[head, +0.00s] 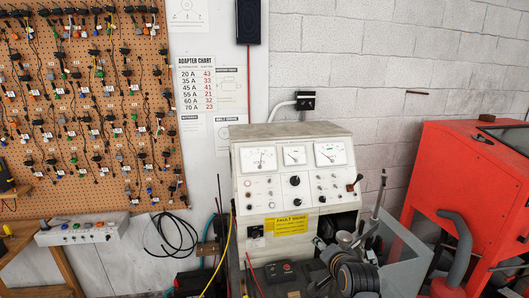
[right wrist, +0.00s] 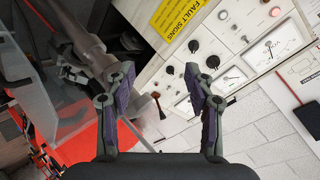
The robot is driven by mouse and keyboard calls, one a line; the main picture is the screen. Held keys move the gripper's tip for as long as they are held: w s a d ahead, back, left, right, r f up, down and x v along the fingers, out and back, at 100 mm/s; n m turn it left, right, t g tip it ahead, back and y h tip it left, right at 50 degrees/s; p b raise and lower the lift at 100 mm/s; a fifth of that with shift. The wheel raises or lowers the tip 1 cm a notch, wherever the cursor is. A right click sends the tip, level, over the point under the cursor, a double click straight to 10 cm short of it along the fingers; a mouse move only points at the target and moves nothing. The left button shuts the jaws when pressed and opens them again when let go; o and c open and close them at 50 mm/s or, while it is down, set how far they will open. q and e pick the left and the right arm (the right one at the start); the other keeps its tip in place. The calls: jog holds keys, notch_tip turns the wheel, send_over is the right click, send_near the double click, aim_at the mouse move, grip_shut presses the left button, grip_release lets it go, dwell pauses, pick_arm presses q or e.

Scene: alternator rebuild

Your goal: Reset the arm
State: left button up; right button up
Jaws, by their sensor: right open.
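My right gripper (right wrist: 160,88) is open in the right wrist view, with its two dark fingers apart and nothing between them. Beyond the fingers is the pale test bench panel (right wrist: 225,50), seen tilted. A small lever with a dark red knob (right wrist: 157,98) shows in the gap between the fingers, farther off, not touched. In the head view the same bench (head: 258,190) stands against the wall, with a lever (head: 355,182) at its right edge. I cannot make out either gripper in the head view.
A red cabinet (head: 465,170) with a grey hose (head: 460,245) stands at the right. Dark pulleys (head: 355,275) sit before the bench. A pegboard (head: 85,110) of hanging leads covers the left wall. A white switch box (head: 82,229) is below it.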

jog(key=s+d+f+n+g, duration=0.25)
jog(key=s+f+n, duration=0.2)
jog(key=s, duration=0.55)
jog(key=s+d+f+n+g+h, duration=0.1)
jog(key=s+d+f+n+g, duration=0.15)
jog(key=s+f, duration=0.6)
jog(key=s+d+f+n+g, duration=0.2)
jog(key=s+f+n+g, duration=0.15)
jog(key=s, duration=0.95)
notch_tip(320, 180, down, 29)
jog(key=d+g+b, duration=0.1)
jog(key=d+b, duration=0.1)
jog(key=b, duration=0.5)
pick_arm(q)
notch_tip(320, 180, down, 13)
jog(key=b, duration=0.6)
jog(key=shift+w, duration=0.35)
pick_arm(e)
jog(key=s+f, duration=1)
jog(key=f, duration=0.3)
jog(key=s+d+f+g, duration=0.1)
jog(key=s+f, duration=0.9)
jog(key=f, duration=0.3)
